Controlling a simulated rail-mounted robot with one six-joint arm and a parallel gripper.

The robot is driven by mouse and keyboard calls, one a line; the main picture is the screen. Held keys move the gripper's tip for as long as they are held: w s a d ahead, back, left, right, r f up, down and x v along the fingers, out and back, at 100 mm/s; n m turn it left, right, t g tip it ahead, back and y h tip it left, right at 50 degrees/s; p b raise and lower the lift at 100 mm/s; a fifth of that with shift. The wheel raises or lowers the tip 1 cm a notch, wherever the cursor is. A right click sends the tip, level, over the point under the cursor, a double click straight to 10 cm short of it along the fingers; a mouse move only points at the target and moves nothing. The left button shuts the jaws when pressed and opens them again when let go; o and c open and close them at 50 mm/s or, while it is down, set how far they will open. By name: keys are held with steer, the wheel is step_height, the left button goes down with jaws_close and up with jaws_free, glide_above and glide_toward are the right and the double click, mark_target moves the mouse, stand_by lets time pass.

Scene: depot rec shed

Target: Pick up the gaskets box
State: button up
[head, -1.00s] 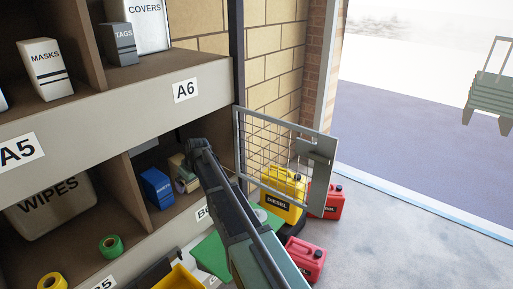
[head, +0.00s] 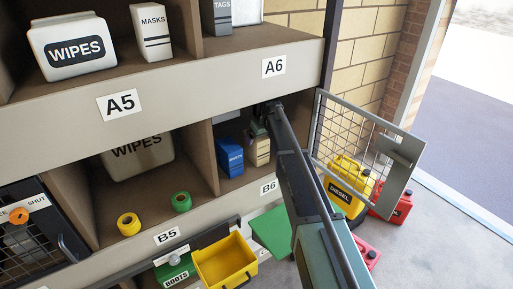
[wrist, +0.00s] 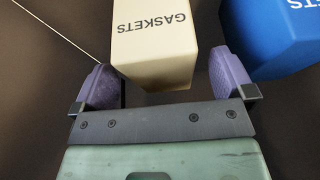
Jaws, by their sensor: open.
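The gaskets box (head: 260,148) is a cream, upright box in bay B6, partly covered by my arm in the head view. In the wrist view the gaskets box (wrist: 153,42) shows its lettering upside down, and its near end lies between my two purple fingers. My gripper (wrist: 162,72) is open, with one finger on each side of the box and a visible gap at each side. In the head view my gripper (head: 262,118) is at the box's upper part, mostly hidden by my own arm.
A blue box (head: 230,158) stands left of the gaskets box; in the wrist view this blue box (wrist: 283,35) is close beside my right-hand finger. The A6 shelf front (head: 240,66) is just above my arm. An open mesh door (head: 360,140) stands to the right.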

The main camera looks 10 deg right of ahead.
steer(key=w, duration=0.1)
steer(key=w+a, duration=0.1)
steer(key=shift+w, duration=0.4)
steer(key=b+x, duration=0.2)
steer(key=shift+s+f+b, duration=0.15)
steer(key=shift+f+b, duration=0.25)
steer(key=shift+f, duration=0.1)
steer(key=shift+f, duration=0.25)
steer(key=c, duration=1.1)
steer(key=shift+r, duration=0.1)
